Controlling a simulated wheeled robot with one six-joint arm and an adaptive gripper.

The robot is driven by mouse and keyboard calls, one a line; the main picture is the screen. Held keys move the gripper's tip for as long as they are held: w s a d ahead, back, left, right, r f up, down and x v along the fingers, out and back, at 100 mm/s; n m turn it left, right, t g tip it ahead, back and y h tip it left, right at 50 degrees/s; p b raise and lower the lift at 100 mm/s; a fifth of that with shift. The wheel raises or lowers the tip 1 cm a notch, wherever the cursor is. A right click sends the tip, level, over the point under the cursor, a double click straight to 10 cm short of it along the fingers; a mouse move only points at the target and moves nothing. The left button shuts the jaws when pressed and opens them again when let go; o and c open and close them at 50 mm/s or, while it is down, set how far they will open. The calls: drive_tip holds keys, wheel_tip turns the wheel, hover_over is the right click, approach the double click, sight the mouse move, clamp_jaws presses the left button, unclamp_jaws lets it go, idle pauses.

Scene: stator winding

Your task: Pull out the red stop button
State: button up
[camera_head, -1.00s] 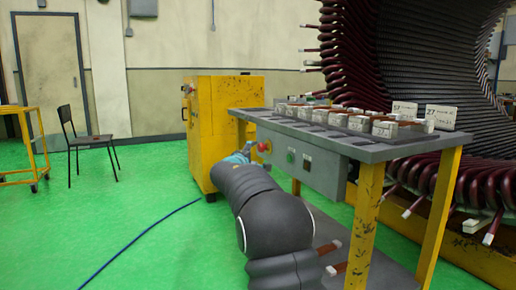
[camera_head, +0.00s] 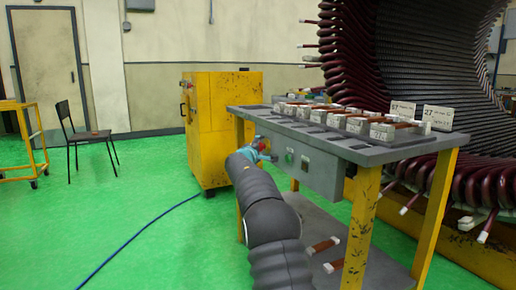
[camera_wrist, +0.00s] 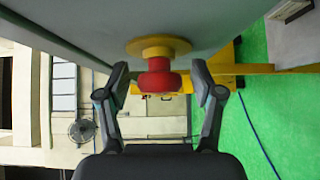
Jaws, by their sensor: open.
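The red stop button (camera_wrist: 159,78) has a yellow round base (camera_wrist: 158,46) on the grey panel, and in the wrist view it sits between my gripper's two fingers. My gripper (camera_wrist: 160,88) is open, with a finger on either side of the button and a visible gap to each. In the head view the control box (camera_head: 310,167) hangs under the table edge, and my gripper (camera_head: 256,147) is at its left end. The button is mostly hidden there behind my gripper and arm.
The grey-topped workbench (camera_head: 385,152) with yellow legs carries several labelled parts. A yellow cabinet (camera_head: 210,130) stands behind it. A large stator (camera_head: 425,60) fills the right back. A chair (camera_head: 88,135) and a blue cable (camera_head: 135,237) are on the open green floor at left.

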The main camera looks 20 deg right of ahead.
drive_tip(key=shift+c, duration=0.3)
clamp_jaws()
drive_tip(key=shift+a+f+b, duration=0.1)
drive_tip(key=shift+b, duration=0.2)
drive_tip(key=shift+a+f+b, duration=0.1)
drive_tip(key=shift+a+b, duration=0.05)
drive_tip(key=shift+b, duration=0.2)
drive_tip(key=shift+a, duration=0.2)
